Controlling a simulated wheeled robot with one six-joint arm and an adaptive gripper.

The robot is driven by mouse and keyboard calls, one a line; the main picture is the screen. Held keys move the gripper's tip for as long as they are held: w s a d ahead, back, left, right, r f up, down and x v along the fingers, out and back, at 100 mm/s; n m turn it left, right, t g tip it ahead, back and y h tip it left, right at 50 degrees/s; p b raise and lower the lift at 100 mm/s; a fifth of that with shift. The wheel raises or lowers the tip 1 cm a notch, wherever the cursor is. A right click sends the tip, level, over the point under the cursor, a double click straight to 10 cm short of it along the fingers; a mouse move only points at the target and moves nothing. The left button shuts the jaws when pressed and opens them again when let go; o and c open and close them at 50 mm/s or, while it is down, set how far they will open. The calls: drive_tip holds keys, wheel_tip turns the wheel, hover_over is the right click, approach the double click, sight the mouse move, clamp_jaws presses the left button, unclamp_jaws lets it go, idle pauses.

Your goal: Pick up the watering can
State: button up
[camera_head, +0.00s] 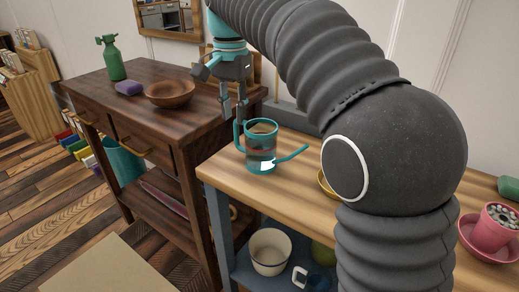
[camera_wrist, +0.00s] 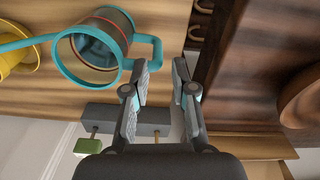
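The watering can (camera_head: 262,155) is a teal and dark see-through can with a spout pointing right and a handle on its left. It stands upright near the left edge of the light wooden bench top (camera_head: 300,185). It also shows in the wrist view (camera_wrist: 122,22), its handle close to my fingertips. My gripper (camera_head: 233,114) points down just above and left of the can, at the handle side. In the wrist view its two fingers (camera_wrist: 161,66) are apart, with nothing clearly held between them. Whether a finger touches the handle cannot be told.
A yellow dish (camera_head: 324,182) is right of the can, partly behind my arm. A pink pot (camera_head: 497,225) stands far right.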

wheel_tip(320, 180, down, 5)
drive_tip(key=shift+d+r+b, duration=0.1)
drive_tip(key=shift+d+b, duration=0.05)
drive_tip(key=shift+b, duration=0.35)
drive_tip(key=shift+c, duration=0.3)
clamp_jaws()
